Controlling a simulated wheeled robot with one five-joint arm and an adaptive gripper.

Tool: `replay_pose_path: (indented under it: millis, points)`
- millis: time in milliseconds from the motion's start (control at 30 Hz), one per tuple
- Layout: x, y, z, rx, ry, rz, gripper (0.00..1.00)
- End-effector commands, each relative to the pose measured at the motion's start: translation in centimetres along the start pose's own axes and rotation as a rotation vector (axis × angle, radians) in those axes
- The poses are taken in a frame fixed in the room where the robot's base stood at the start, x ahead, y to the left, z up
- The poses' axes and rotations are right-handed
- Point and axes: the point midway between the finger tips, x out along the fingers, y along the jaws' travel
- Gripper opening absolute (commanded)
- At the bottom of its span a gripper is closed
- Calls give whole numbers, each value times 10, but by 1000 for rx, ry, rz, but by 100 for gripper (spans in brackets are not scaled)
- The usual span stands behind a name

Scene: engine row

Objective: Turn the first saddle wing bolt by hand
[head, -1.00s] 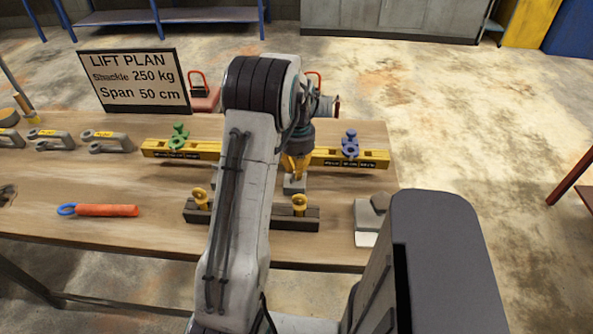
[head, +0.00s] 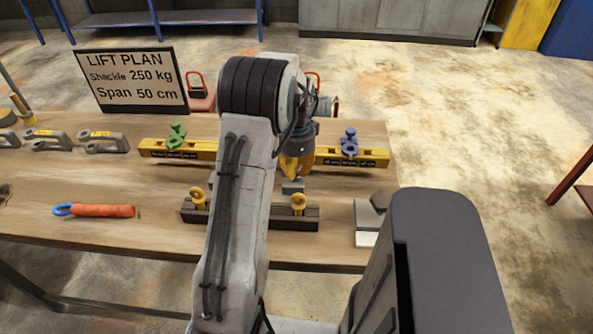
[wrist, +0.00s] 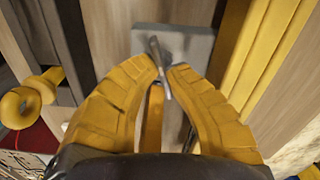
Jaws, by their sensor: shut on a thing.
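The long yellow beam (head: 215,147) lies across the table. A green saddle (head: 176,137) with a wing-like top sits on its left part and a blue saddle (head: 349,143) on its right part. My gripper (head: 292,176) points down just in front of the beam, between the two saddles and touching neither. In the wrist view my gripper (wrist: 165,68) is shut on a thin grey metal piece (wrist: 160,65), above a flat grey block (wrist: 190,42). The block also shows in the head view (head: 292,186). My arm hides the beam's middle.
A dark bar (head: 270,221) with two yellow eye bolts (head: 299,203) lies in front. Grey shackles (head: 105,142) are at left, with an orange-handled tool (head: 103,211) nearer. A LIFT PLAN sign (head: 131,80) stands behind. Grey plates (head: 368,216) lie at right.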

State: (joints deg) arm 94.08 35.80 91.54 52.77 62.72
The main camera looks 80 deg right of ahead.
Motion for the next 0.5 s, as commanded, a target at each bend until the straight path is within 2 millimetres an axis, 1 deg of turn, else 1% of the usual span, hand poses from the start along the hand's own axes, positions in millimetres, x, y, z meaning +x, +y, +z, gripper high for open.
replay_pose_path:
  millis: [200,500]
  points:
    - [-3,-1,0,162,4,-9,0]
    - [-3,-1,0,302,4,-11,0]
